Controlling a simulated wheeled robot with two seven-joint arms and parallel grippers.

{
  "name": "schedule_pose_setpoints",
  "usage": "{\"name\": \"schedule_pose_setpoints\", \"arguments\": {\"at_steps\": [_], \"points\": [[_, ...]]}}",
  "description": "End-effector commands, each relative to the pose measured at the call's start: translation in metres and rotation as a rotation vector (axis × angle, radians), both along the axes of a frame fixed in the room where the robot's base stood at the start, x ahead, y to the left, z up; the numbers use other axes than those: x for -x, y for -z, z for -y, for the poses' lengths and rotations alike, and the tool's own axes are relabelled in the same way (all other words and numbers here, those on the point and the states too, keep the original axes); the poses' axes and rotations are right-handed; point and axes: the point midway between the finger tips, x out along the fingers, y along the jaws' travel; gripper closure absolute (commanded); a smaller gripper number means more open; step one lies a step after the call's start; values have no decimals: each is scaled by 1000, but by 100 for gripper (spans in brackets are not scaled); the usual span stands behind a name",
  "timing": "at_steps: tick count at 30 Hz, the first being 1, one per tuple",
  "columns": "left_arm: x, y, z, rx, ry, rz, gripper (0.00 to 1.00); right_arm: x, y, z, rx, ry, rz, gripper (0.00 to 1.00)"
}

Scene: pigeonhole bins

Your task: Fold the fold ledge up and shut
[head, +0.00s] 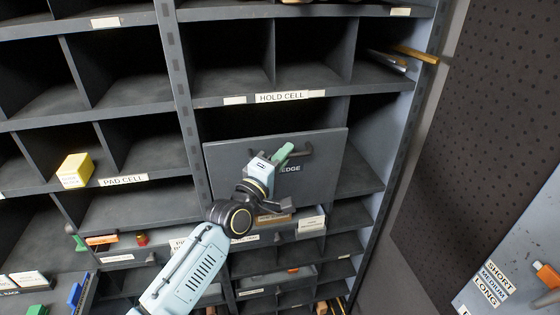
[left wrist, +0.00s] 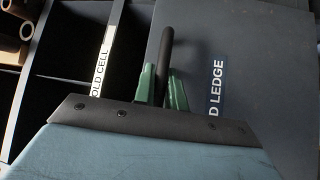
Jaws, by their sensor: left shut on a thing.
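The fold ledge (head: 325,180) is a grey panel in the right bay of the bins. It stands upright or nearly so, below the strip marked HOLD CELL; I cannot tell if it is fully flush. It also shows in the left wrist view (left wrist: 262,60), with its label partly hidden. Its dark bar handle (left wrist: 165,65) sticks out from its face. My left gripper (head: 284,154) is shut on the handle, its green fingers on either side of the bar in the left wrist view (left wrist: 162,88). My right gripper is not in view.
Open cells surround the ledge. A yellow box (head: 75,170) sits in a cell at left, near the PAD CELL label (head: 124,180). Long thin items (head: 415,54) stick out at the upper right. A perforated panel (head: 480,130) stands to the right.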

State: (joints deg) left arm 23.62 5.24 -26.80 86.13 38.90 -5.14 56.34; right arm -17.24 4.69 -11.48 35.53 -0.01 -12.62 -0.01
Motion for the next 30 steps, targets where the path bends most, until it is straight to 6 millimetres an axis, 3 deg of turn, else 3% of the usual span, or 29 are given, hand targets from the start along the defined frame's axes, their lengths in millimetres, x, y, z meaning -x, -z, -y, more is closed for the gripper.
{"name": "schedule_pose_setpoints", "arguments": {"at_steps": [6, 10, 11, 16, 25, 30], "points": [[-16, -7, 4, 20, 12, -57, 100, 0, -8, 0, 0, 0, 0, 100], [-14, -4, 3, 19, 11, -53, 100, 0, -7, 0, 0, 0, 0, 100], [-14, -4, 3, 19, 11, -53, 86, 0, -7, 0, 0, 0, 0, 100], [-14, -3, 3, 18, 12, -54, 66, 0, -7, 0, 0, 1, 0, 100], [-13, -2, 3, 17, 11, -56, 66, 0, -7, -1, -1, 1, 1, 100], [-1, 0, -4, 18, 10, -56, 66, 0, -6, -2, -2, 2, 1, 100]]}}
